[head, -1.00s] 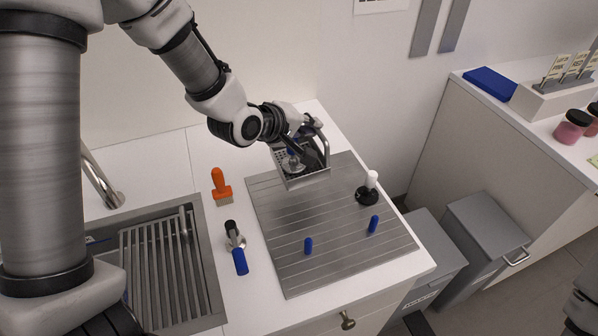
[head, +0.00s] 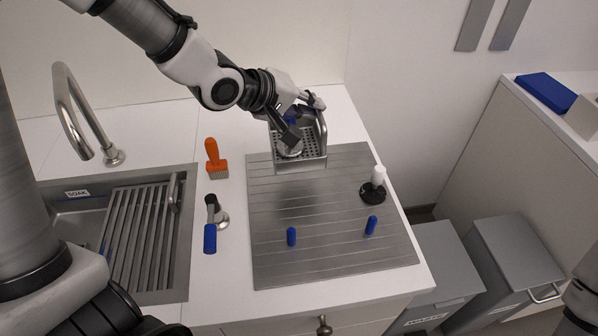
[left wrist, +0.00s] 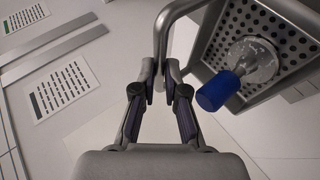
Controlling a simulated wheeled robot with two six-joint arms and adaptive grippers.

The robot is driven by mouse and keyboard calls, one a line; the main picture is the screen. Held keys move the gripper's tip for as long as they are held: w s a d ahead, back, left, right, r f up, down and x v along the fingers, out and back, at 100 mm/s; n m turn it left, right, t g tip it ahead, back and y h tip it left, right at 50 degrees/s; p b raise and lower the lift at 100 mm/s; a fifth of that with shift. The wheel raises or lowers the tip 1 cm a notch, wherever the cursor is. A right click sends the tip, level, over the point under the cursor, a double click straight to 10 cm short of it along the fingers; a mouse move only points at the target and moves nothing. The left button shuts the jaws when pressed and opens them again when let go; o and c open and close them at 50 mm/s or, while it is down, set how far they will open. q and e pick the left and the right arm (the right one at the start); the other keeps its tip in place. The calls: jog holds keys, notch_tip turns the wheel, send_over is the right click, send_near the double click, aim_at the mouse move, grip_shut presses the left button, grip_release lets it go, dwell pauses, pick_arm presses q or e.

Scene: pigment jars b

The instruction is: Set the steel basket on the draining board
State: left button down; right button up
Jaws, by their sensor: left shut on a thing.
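The steel basket (head: 313,163) is a perforated metal tray with a raised loop handle. My left gripper (head: 314,104) is shut on that handle. The left wrist view shows the fingertips (left wrist: 161,76) closed at the handle bar and the basket (left wrist: 206,45) to the right. A round metal piece with a blue grip (left wrist: 222,88) is inside the basket. In the head view the basket appears over the back part of the grooved grey draining board (head: 335,240); I cannot tell whether it touches. My right gripper is not in view.
Two blue pegs (head: 291,237) (head: 371,225) stand on the board's front part. The board's middle is clear.

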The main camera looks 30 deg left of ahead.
aim_at(317, 144)
pick_arm(q)
jog(key=f+b, duration=0.1)
jog(key=f, duration=0.8)
jog(key=shift+w+f, duration=0.15)
jog(key=shift+w, duration=0.05)
jog(key=c, duration=1.2)
grip_release()
